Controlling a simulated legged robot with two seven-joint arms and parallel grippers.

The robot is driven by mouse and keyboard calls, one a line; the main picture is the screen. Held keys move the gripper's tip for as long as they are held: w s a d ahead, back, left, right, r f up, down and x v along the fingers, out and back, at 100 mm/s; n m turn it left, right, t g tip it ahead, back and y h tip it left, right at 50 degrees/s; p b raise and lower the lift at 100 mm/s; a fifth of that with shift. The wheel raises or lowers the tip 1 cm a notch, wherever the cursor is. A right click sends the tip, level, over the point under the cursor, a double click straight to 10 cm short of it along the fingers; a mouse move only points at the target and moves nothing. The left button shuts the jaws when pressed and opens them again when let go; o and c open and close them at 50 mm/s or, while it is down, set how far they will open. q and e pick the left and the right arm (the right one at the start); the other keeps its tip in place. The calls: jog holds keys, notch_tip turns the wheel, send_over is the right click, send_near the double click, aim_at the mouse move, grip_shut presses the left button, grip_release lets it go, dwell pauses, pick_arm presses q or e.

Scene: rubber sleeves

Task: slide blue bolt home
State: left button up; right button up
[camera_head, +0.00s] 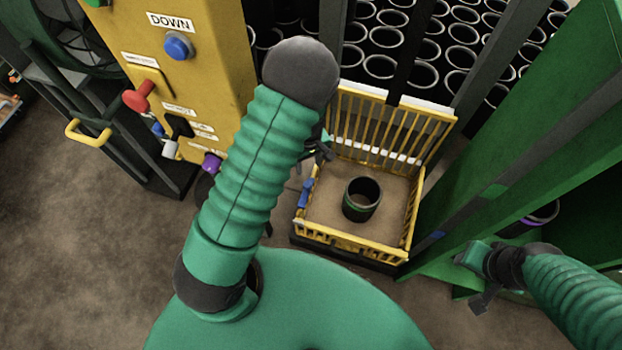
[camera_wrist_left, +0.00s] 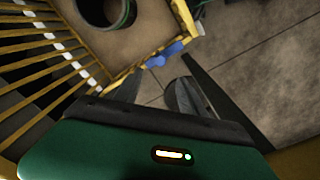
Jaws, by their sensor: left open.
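The blue bolt (camera_head: 305,192) sits on the left side of a yellow barred cage, near its front corner. It also shows in the left wrist view (camera_wrist_left: 164,55), on the yellow rail beyond the fingers. My left gripper (camera_head: 322,150) is partly hidden behind my green left arm, close to the cage's back left corner and apart from the bolt. Its fingers (camera_wrist_left: 172,92) are spread and empty in the left wrist view. My right gripper (camera_head: 482,275) is at the lower right, beside the green frame, away from the bolt; its jaw state is unclear.
The cage (camera_head: 345,243) holds a dark sleeve (camera_head: 362,200) standing on a brown floor. A yellow control panel (camera_head: 205,70) with buttons and levers stands at the left. A green post (camera_head: 520,130) rises at the right. Racks of dark sleeves fill the back.

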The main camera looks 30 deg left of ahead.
pick_arm(q)
jog(key=b, duration=0.1)
send_near(308, 185)
jog(key=f, duration=0.2)
jog(key=f+b, duration=0.1)
jog(key=f, duration=0.2)
jog(key=a+f+b, duration=0.1)
jog(key=f, duration=0.2)
jog(key=shift+d+f, duration=0.1)
jog(key=shift+f, duration=0.25)
jog(key=shift+w+d+f, duration=0.1)
jog(key=shift+d+f, duration=0.05)
jog(key=shift+d, duration=0.2)
jog(key=shift+a, duration=0.25)
jog(key=c, duration=1)
jog(key=shift+d, duration=0.1)
grip_shut()
